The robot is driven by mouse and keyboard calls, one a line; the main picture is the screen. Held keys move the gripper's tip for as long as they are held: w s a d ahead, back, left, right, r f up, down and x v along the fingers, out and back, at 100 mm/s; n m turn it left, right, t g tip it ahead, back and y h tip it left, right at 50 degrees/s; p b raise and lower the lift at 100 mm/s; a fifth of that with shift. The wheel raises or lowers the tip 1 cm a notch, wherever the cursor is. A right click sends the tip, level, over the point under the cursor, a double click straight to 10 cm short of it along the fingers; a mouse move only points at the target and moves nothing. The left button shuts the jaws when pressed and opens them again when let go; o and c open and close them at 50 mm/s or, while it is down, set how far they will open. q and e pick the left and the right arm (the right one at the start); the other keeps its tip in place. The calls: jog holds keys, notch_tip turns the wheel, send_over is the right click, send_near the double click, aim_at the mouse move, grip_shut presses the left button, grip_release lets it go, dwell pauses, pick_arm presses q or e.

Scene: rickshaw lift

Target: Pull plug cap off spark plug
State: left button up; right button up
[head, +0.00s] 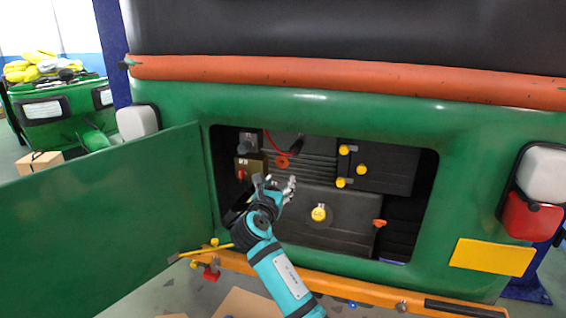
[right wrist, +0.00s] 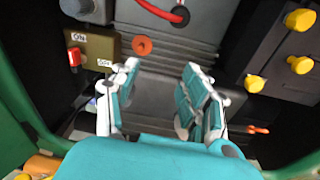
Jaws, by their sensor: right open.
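A red cable (head: 268,141) curves down over the ribbed engine block in the open bay. In the right wrist view the cable (right wrist: 155,10) ends at a dark piece (right wrist: 180,16) at the top, which looks like the plug cap; the spark plug itself is not visible. My right gripper (head: 275,183) is inside the bay opening, below the cable end. In the right wrist view its two fingers (right wrist: 160,75) are spread, with nothing between them, pointing at the ribbed block. My left gripper is not in view.
An orange knob (right wrist: 141,46) sits just ahead of the fingers. A brown switch box (right wrist: 92,52) with a red switch is at the left. Yellow knobs (head: 361,169) are on the right. The green door (head: 110,220) hangs open at the left, and the bay frame surrounds my arm.

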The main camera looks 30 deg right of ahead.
jog(key=h, duration=0.1)
send_near(294, 152)
jog(key=b+x, duration=0.3)
jog(key=x, duration=0.1)
jog(key=shift+w+d+f+b, duration=0.15)
jog(key=shift+w+d+b, duration=0.05)
jog(key=shift+w+b, duration=0.1)
jog(key=x, duration=0.1)
jog(key=p+x, duration=0.1)
jog(key=x, duration=0.1)
jog(key=shift+r, duration=0.25)
jog(key=shift+x, duration=0.85)
jog(key=shift+f+p, duration=0.1)
jog(key=shift+p, duration=0.2)
jog(key=c, duration=0.9)
